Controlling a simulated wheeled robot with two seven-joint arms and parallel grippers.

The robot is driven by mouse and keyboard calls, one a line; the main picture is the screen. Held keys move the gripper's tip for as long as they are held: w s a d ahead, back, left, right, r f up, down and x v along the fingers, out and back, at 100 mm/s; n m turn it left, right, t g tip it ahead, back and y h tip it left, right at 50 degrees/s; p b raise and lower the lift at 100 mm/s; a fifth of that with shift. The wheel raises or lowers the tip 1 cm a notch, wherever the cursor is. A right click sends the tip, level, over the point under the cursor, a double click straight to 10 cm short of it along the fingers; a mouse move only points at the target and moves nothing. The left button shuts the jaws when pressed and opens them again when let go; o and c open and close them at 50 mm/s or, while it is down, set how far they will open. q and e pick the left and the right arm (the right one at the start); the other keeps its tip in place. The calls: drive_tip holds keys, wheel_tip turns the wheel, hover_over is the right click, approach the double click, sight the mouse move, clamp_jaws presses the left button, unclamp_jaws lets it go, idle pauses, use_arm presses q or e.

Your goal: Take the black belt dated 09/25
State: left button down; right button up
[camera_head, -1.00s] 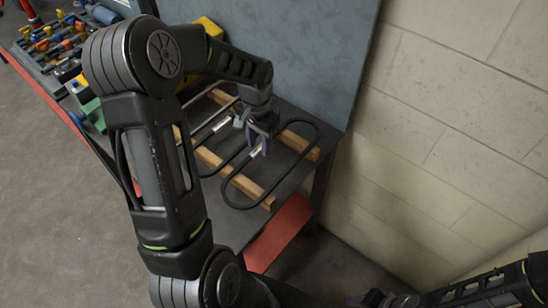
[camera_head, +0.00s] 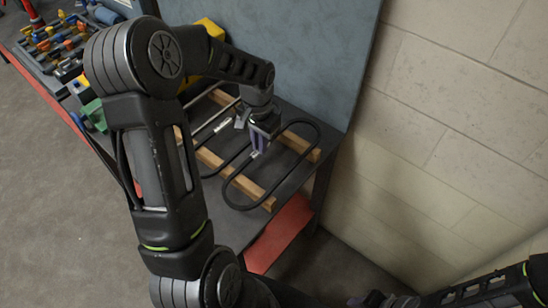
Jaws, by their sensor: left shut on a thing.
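A black belt (camera_head: 319,136) lies as a long loop across two wooden bars at the right end of the dark table. My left gripper (camera_head: 257,149) points down at the left strand of this loop and is shut on it, beside a small pale tag. The date on the tag is too small to read. More dark loops lie to the left, with pale tags (camera_head: 222,125), partly hidden by my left arm. My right gripper (camera_head: 376,299) shows only in part at the bottom edge, and its jaws cannot be made out.
The wooden bars (camera_head: 299,143) lie on the table (camera_head: 285,187). A grey-blue panel (camera_head: 310,50) stands behind, and a block wall (camera_head: 450,130) is at right. Coloured parts (camera_head: 60,45) crowd the far left. A red shelf (camera_head: 280,232) is below.

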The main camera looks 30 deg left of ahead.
use_arm(q)
drive_tip(key=shift+r, duration=0.1)
wheel_tip(320, 180, up, 10)
drive_tip(key=b, duration=0.1)
idle(0.4)
drive_tip(key=shift+s, duration=0.1)
idle(0.5)
